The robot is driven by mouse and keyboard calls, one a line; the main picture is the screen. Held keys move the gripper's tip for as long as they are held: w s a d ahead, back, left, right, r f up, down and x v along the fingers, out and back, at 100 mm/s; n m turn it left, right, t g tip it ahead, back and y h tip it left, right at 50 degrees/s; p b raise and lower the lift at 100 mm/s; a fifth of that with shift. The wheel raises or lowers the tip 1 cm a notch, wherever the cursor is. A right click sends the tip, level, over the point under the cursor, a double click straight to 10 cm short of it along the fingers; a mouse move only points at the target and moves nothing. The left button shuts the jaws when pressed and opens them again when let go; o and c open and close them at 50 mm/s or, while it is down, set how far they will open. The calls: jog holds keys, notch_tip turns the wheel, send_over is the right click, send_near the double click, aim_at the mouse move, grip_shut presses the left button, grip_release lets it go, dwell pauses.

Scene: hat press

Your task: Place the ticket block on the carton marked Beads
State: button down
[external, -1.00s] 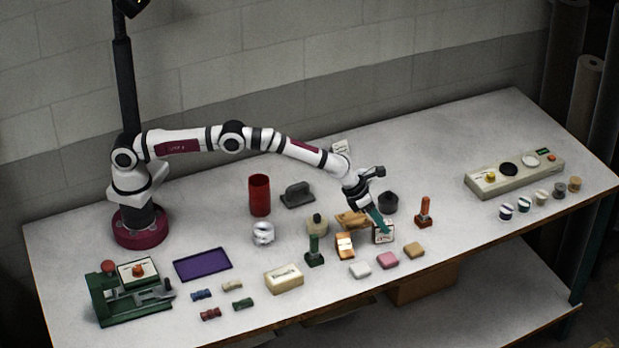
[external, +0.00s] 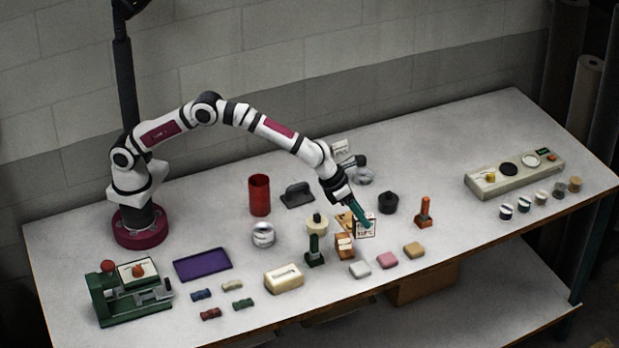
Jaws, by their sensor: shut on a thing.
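My gripper (external: 366,220), with teal fingers, is shut on a small white block with a dark edge and red and black print (external: 367,231), which looks like the ticket block. The block is right of and behind a small copper-brown box (external: 345,247); I cannot tell its exact height above the table. A cream carton with a dark printed label (external: 284,279) lies at the front, left of the gripper. Its print is too small to read surely, and I cannot make out the word Beads anywhere. A tan piece (external: 344,221) is partly hidden behind the gripper.
A green stamp (external: 314,252) stands left of the copper-brown box. White, pink and tan blocks (external: 387,260) lie in front of the gripper. An orange stamp (external: 423,213) and a dark round pot (external: 388,203) stand to the right.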

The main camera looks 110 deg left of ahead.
jog(key=s+d+r+n+y, duration=0.1)
jog(key=s+d, duration=0.4)
jog(key=d, duration=0.3)
jog(key=s+d, duration=0.5)
jog(key=d, duration=0.4)
jog(key=s+d+r+n+g+y, duration=0.1)
jog(key=s+d+r, duration=0.15)
jog(key=s, duration=0.45)
jog(key=s+d+r+n+g+y, duration=0.1)
jog(key=s+d, duration=0.3)
jog(key=s, duration=0.2)
send_over(281, 275)
jog(key=shift+f, duration=5.65)
jog(key=shift+f, duration=0.1)
jog(key=c, duration=0.5)
grip_release()
